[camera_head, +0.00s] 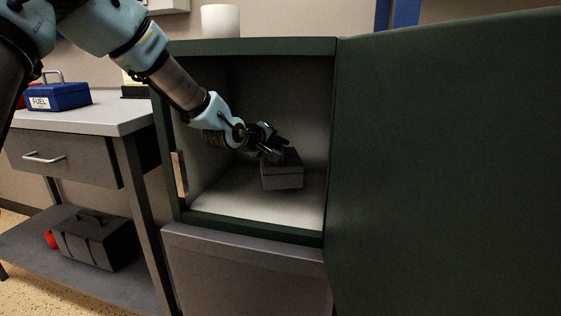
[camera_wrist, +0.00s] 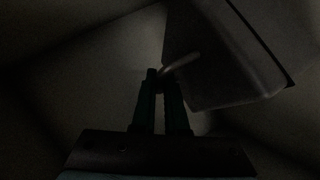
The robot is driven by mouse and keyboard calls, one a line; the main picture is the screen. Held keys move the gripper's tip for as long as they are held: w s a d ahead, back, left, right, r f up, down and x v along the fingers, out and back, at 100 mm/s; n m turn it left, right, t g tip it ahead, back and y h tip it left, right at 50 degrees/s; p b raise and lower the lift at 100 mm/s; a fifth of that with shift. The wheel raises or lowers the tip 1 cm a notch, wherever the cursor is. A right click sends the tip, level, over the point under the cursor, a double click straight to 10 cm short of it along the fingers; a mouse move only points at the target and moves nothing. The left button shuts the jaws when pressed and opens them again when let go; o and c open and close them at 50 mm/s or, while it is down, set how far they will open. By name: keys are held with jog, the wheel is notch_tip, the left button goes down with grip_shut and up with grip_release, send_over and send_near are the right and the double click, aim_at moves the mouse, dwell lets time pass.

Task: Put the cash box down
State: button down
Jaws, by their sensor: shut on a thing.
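The cash box (camera_head: 283,176) is a small grey box inside the open dark green safe (camera_head: 330,120). It appears low over or on the pale safe floor (camera_head: 240,208); I cannot tell whether it touches. My gripper (camera_head: 276,155) reaches into the safe and is at the top of the box. In the dark wrist view, the fingers (camera_wrist: 162,78) are shut on the handle (camera_wrist: 182,64) of the box (camera_wrist: 225,60). The box lies to the right of the fingers there. The far side of the box is hidden.
The safe door (camera_head: 450,150) stands wide open at right. A white cup (camera_head: 220,20) stands on top of the safe. At left, a desk (camera_head: 100,118) holds a blue box labelled FUEL (camera_head: 57,97). A dark toolbox (camera_head: 95,240) sits on its lower shelf. Safe floor is free around the box.

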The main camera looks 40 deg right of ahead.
jog(key=shift+f+b, duration=0.3)
jog(key=shift+f, duration=1.45)
jog(key=shift+f, duration=0.15)
jog(key=c, duration=0.9)
grip_release()
jog(key=shift+f, duration=0.1)
jog(key=shift+c, duration=0.2)
jog(key=shift+a, duration=0.1)
jog(key=p+v, duration=0.1)
jog(key=v, duration=1.1)
